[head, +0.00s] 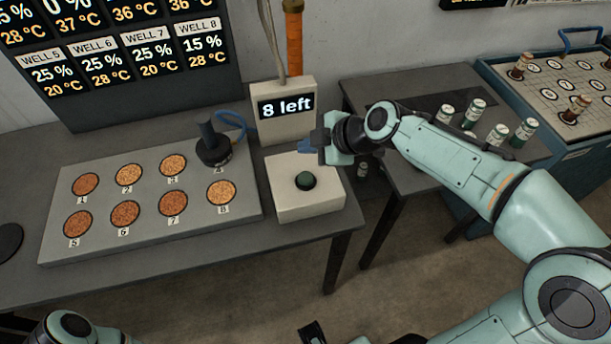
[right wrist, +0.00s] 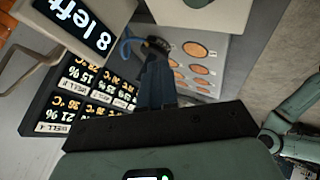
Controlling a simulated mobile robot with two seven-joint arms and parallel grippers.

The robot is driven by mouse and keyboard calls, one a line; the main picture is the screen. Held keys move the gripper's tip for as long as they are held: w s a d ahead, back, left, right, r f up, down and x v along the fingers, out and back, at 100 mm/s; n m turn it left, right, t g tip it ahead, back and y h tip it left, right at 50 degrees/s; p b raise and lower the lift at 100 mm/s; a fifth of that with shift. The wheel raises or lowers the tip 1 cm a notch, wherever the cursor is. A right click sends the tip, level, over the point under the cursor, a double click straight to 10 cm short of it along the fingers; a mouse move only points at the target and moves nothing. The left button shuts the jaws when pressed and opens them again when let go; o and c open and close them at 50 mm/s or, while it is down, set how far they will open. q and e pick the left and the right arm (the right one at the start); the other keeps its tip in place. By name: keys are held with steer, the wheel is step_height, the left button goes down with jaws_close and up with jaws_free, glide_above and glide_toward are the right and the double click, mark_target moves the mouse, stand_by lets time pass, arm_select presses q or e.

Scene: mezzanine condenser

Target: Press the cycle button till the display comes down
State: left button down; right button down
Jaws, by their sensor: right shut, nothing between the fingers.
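The cycle button (head: 305,181) is a dark green dome on a white box (head: 293,208) at the table's front right corner. It shows partly at the top edge of the right wrist view (right wrist: 197,3). The display (head: 286,106) stands behind the box and reads "8 left"; it also shows in the right wrist view (right wrist: 85,22). My right gripper (head: 305,147) is shut and empty, above and behind the button, apart from it in the head view. Its blue fingers (right wrist: 156,82) show in the right wrist view. Parts of my left arm show at the bottom; its fingers are unclear.
A grey plate (head: 150,232) with several numbered wells lies left of the box, with a black handled tool (head: 212,148) on well 4. A readings board (head: 110,60) is behind. Several vials (head: 475,112) stand on the right table, beside a numbered tray (head: 550,75).

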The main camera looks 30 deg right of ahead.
mark_target(308, 179)
step_height(308, 179, down, 7)
steer(key=b, duration=0.4)
steer(key=shift+f+b, duration=0.1)
steer(key=shift+b, duration=0.3)
steer(key=shift+f+b, duration=0.25)
steer(key=shift+b, duration=0.1)
stand_by(1.2)
steer(key=shift+f+b, duration=0.35)
steer(key=shift+b, duration=0.4)
steer(key=shift+f+b, duration=0.75)
steer(key=shift+b, duration=0.1)
stand_by(0.6)
steer(key=shift+r, duration=0.1)
steer(key=shift+r+p, duration=0.6)
steer(key=shift+r, duration=0.4)
